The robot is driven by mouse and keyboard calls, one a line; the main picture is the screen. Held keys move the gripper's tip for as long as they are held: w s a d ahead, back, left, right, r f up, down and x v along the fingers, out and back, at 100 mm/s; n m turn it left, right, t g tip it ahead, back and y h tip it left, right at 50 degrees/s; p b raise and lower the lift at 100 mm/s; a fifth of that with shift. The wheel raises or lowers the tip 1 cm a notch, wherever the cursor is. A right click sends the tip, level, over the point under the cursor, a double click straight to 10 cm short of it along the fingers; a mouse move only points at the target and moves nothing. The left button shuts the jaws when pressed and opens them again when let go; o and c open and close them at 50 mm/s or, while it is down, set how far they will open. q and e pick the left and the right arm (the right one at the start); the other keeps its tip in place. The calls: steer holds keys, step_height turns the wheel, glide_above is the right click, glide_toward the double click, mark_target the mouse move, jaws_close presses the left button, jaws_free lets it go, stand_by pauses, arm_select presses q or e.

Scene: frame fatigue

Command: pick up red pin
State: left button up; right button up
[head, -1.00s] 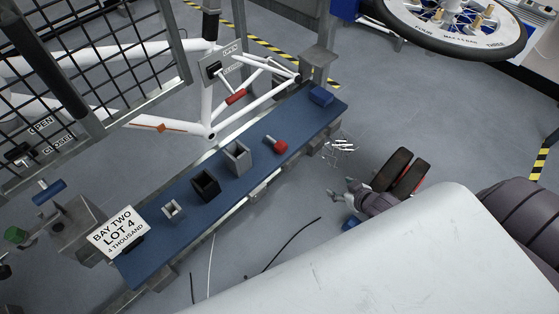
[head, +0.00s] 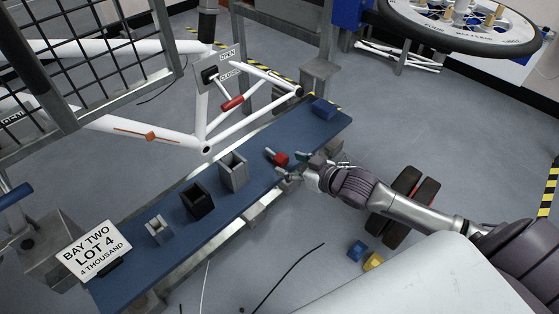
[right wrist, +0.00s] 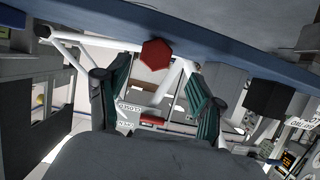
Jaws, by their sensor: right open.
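The red pin (head: 281,158) lies on the blue bench top (head: 218,218), with its red head toward my right gripper and its grey shank pointing to the upper left. My right gripper (head: 292,165) is open at the bench's near edge, its fingers close to the red head. In the right wrist view the red hexagonal head (right wrist: 156,54) shows between the two green-padded fingers (right wrist: 160,92), a little beyond their tips. I cannot tell whether they touch it. My left gripper is not in view.
A grey open box (head: 233,172), a black box (head: 197,201) and a small grey block (head: 158,229) stand along the bench. A blue block (head: 323,108) sits at its far end. A white frame (head: 205,149) rises behind. A lot sign (head: 93,250) stands at the near left.

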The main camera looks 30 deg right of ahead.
mark_target(285, 158)
steer(key=x, duration=0.1)
steer(key=b+x, duration=0.1)
steer(key=x, duration=0.3)
steer(key=shift+w+d+f, duration=0.25)
steer(key=shift+d, duration=0.1)
steer(key=shift+w+a, duration=0.15)
steer(key=shift+w, duration=0.05)
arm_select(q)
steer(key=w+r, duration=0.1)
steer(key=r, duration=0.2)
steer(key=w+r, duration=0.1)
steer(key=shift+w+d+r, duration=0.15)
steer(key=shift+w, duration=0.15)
arm_select(e)
steer(key=shift+c, duration=0.3)
steer(key=c, duration=1.2)
steer(key=shift+r, duration=0.45)
step_height(285, 158, up, 9)
steer(key=shift+r+p, duration=0.1)
steer(key=shift+p, duration=0.95)
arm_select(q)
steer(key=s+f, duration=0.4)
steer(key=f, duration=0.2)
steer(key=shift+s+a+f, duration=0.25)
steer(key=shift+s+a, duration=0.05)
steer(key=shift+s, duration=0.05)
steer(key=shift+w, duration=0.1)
